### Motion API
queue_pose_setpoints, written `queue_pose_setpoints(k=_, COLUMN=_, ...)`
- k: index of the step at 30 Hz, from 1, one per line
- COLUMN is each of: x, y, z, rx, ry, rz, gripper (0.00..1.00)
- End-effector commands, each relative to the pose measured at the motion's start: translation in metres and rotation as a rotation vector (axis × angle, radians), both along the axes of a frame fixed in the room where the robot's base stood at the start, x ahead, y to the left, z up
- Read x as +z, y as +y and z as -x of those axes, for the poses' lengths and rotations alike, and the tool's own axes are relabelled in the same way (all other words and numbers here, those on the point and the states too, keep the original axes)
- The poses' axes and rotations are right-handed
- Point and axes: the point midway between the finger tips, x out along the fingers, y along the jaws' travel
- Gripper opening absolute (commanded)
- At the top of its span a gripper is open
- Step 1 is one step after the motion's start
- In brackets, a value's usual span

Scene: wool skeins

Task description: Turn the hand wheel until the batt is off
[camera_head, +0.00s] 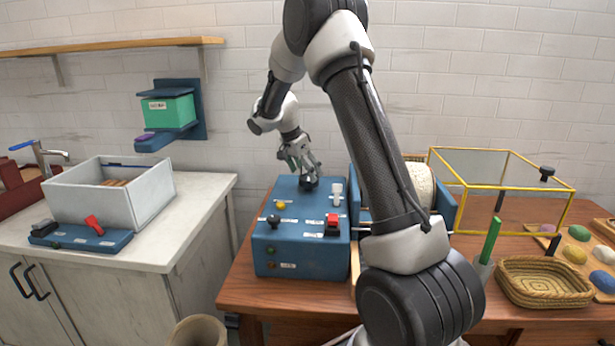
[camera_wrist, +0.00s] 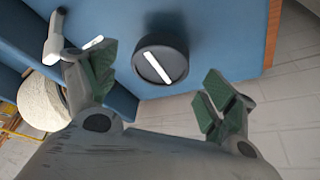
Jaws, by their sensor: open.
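My gripper (camera_head: 305,166) is open and empty above the back of the blue machine box (camera_head: 300,262). In the wrist view its green-padded fingers (camera_wrist: 160,82) stand apart, with a round black knob (camera_wrist: 160,62) beyond the gap. The knob has a white line across its face; it also shows under my gripper in the head view (camera_head: 308,184). I cannot tell whether it is the hand wheel. A cream wool-covered drum (camera_head: 419,180), which seems to carry the batt, sits to the right, partly hidden by my arm. It shows at left in the wrist view (camera_wrist: 42,105).
A white lever (camera_head: 337,192) stands beside the knob. The box also bears a yellow knob (camera_head: 281,204), a black knob (camera_head: 273,221) and a red switch (camera_head: 332,222). A yellow-framed clear case (camera_head: 490,187) and a wicker basket (camera_head: 543,290) stand at right.

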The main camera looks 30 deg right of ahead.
Motion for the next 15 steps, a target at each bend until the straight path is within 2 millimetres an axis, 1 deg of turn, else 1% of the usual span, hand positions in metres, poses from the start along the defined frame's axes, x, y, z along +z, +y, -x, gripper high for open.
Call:
queue_pose_setpoints(k=1, x=-0.007, y=-0.003, z=0.000, rx=-0.001, ry=0.002, rz=0.000, gripper=0.84)
queue_pose_setpoints(k=3, x=-0.014, y=-0.006, z=-0.001, rx=0.000, ry=0.001, rz=0.000, gripper=0.84)
queue_pose_setpoints(k=6, x=-0.020, y=-0.009, z=-0.002, rx=0.000, ry=0.000, rz=0.000, gripper=0.84)
queue_pose_setpoints(k=14, x=-0.023, y=-0.009, z=-0.002, rx=0.001, ry=-0.001, rz=0.000, gripper=0.84)
queue_pose_setpoints(k=15, x=-0.023, y=-0.009, z=-0.002, rx=0.001, ry=-0.001, rz=0.000, gripper=0.83)
